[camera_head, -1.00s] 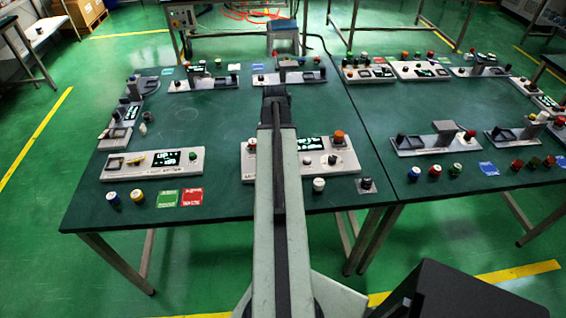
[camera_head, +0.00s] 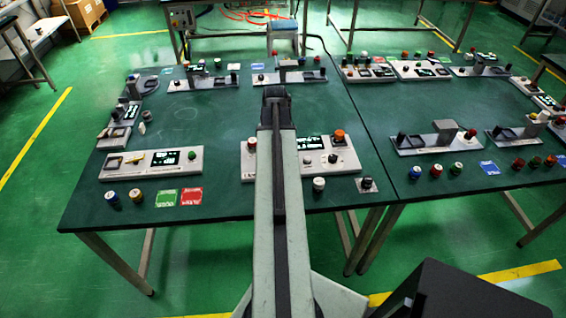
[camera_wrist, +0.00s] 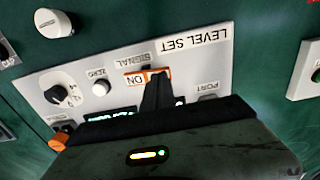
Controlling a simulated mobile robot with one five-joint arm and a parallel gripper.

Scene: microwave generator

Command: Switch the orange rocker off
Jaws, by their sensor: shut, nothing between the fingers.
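The orange rocker (camera_wrist: 150,71) is on the white LEVEL SET panel (camera_wrist: 205,65) in the wrist view. An ON label shows on its left part. My gripper (camera_wrist: 158,80) is shut and empty, with its dark fingertips over or against the rocker's right part. I cannot tell whether they touch it. In the head view the same panel (camera_head: 350,166) lies partly behind my arm, which hides the rocker and my fingers.
The panel also bears a black dial (camera_wrist: 60,92), a white button (camera_wrist: 101,88) and an orange knob (camera_wrist: 58,143). A white cap (camera_wrist: 52,23) stands beside it on the green table. Another panel (camera_head: 120,171) lies to the left.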

